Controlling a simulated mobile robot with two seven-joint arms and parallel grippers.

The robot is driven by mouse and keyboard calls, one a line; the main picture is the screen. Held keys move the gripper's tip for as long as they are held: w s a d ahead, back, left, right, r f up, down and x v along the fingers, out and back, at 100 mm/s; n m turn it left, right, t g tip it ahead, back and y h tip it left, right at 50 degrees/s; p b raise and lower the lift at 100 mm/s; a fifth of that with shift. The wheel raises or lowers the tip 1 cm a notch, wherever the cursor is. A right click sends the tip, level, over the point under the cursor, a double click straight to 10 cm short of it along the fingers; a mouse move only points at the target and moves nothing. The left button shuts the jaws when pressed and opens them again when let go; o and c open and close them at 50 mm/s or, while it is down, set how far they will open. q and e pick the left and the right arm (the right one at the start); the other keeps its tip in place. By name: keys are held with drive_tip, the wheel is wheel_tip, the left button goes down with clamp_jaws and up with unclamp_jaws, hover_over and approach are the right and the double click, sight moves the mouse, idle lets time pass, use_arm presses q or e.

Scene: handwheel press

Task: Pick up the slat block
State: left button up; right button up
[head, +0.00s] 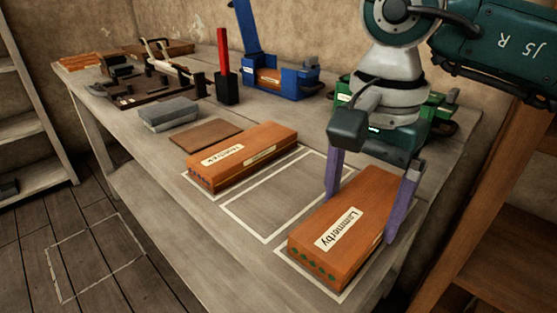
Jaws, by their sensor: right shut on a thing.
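An orange-brown wooden block with a "Lammerby" label (358,206) and green marks on its near end is at the front right of the workbench, over a white outlined rectangle. My right gripper (361,218) has its purple fingers shut on this block's two long sides. I cannot tell whether the block touches the bench. A second similar block (243,156) with pale labels and dark bluish marks lies in another outline to its left. Which of them is the slat block is not clear from the picture. My left gripper is not in view.
An empty white outline (283,203) lies between the blocks. Behind are a brown board (206,134), grey blocks (169,113), a red-handled tool (224,70), a blue press (285,80) and a green fixture (437,103). A wooden shelf (490,215) stands close at the right.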

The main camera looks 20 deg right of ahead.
drive_tip(key=c, duration=0.4)
drive_tip(key=shift+r, duration=0.1)
drive_tip(key=shift+c, duration=0.2)
